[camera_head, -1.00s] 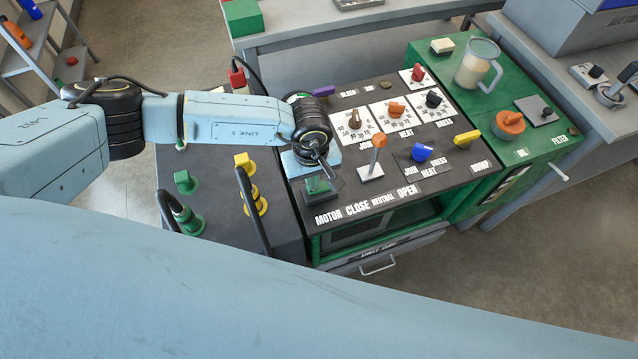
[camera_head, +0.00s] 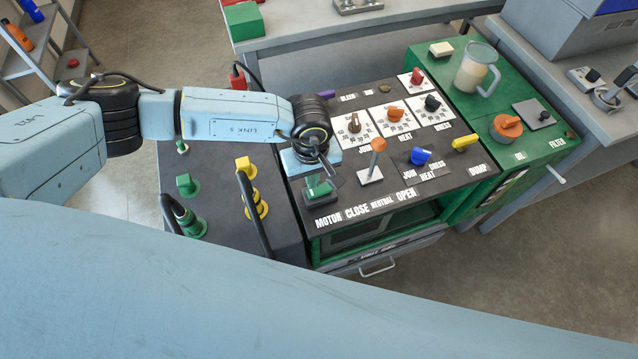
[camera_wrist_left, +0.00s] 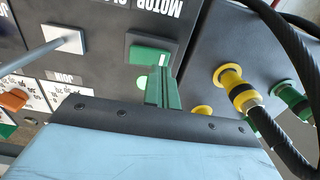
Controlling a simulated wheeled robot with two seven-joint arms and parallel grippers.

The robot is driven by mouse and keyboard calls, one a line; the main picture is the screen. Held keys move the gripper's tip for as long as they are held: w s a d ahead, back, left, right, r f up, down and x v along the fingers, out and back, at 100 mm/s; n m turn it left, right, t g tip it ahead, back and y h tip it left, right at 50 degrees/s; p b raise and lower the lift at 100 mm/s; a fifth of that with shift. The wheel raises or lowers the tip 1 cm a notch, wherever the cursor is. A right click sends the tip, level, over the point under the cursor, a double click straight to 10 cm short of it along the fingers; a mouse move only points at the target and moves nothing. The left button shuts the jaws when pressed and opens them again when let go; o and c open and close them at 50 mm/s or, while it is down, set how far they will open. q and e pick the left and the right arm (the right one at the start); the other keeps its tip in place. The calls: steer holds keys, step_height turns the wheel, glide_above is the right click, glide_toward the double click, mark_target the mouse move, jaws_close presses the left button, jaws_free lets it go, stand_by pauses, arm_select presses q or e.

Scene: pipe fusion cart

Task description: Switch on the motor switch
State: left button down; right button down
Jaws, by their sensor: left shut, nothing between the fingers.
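The motor switch (camera_head: 318,190) is a green rocker in a dark housing at the front left corner of the cart's black panel, above the MOTOR label. In the left wrist view the switch (camera_wrist_left: 146,54) shows bright green with a pale mark. My left gripper (camera_wrist_left: 160,72) is shut and empty, its green fingers right at the switch and covering part of it. I cannot tell whether they touch it. In the head view the gripper's light blue body stands just behind the switch. My right gripper is not in view.
An orange-tipped lever (camera_head: 376,158) stands right of the switch. Blue (camera_head: 419,156) and yellow (camera_head: 464,143) knobs sit farther right. Left of the switch are a black hose (camera_head: 250,210) and yellow fittings (camera_head: 246,164). A jug (camera_head: 474,68) stands on the green cabinet.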

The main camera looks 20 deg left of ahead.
mark_target(313, 192)
arm_select(q)
step_height(313, 192, up, 4)
steer(key=shift+r+p, duration=0.1)
steer(key=shift+p, duration=0.95)
